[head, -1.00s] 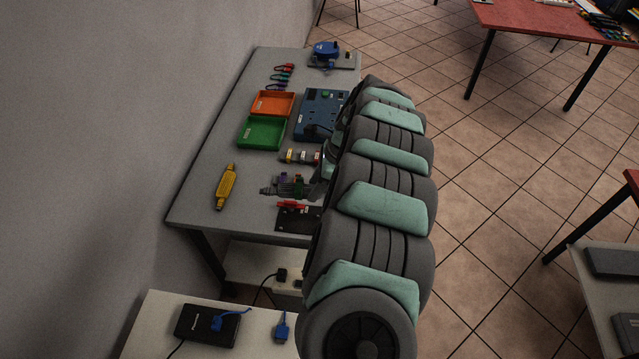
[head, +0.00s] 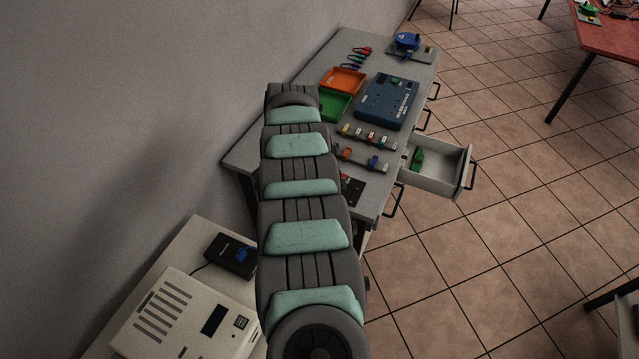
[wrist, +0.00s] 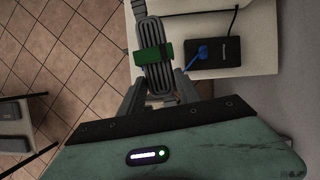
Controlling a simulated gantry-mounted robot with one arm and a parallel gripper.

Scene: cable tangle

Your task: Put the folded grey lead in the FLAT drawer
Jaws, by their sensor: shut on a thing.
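The folded grey lead (wrist: 157,76) shows in the wrist view as a bundle of grey strands with a green band around it. My gripper (wrist: 148,96) is shut on the lead, which extends out past the fingers. In the head view my arm hides the gripper and the lead. One drawer (head: 448,174) stands open at the right side of the grey bench, with a green item (head: 417,158) inside. I cannot read a label on it. More drawer handles show along the same side, so I cannot tell which drawer is FLAT.
The bench carries an orange tray (head: 345,80), a green tray (head: 338,105), a blue device (head: 388,101) and small connectors. A low white surface holds a black box with a blue plug (head: 232,255) and a cream box (head: 184,324). Floor right of the drawer is clear.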

